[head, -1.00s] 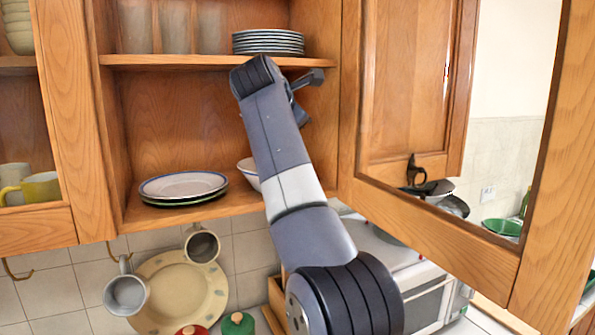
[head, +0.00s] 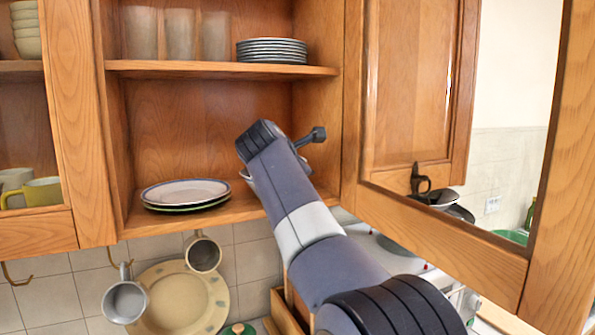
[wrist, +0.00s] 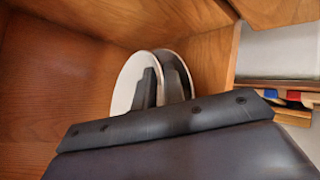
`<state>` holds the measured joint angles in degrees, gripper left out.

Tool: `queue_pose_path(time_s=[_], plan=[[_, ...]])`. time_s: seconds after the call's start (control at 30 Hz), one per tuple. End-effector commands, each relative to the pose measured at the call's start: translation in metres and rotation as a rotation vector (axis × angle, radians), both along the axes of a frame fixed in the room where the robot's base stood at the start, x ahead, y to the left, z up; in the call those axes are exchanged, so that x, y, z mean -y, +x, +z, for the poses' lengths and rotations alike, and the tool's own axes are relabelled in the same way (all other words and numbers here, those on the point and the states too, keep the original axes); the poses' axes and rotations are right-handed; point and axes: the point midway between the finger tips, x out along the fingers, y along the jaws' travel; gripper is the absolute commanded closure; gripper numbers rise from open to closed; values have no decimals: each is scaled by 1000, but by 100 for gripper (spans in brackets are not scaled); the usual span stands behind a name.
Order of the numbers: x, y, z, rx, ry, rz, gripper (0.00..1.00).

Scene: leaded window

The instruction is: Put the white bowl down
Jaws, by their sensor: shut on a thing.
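The white bowl (wrist: 128,84) is between the fingers of my gripper (wrist: 160,82) in the wrist view, and they are shut on it. In the head view only a sliver of the bowl (head: 246,177) shows at the left of my arm, low in the cupboard's middle compartment, near the lower shelf (head: 228,212). My arm hides the rest of the bowl and the fingers there. I cannot tell whether the bowl touches the shelf.
Stacked plates (head: 186,192) lie on the lower shelf, close left of the bowl. The upper shelf (head: 190,67) holds glasses (head: 180,35) and more plates (head: 271,50). An open cupboard door (head: 440,245) stands to the right. Mugs (head: 125,301) hang below.

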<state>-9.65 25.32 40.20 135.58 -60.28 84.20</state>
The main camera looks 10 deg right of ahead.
Motion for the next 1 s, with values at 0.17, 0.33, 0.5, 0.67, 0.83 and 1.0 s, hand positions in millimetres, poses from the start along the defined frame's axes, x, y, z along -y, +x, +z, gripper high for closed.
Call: queue_pose_path(time_s=[0.17, 0.33, 0.5, 0.67, 0.83, 1.0], plan=[[0, 0, 0, 3, 0, -1, 100], [0, 0, -2, 3, 1, 0, 100], [0, 0, -8, 2, 1, -1, 100], [0, 0, -10, -1, 0, -1, 84], [0, 0, -11, -2, 1, -1, 81], [0, 0, -10, -3, 1, -1, 81]])
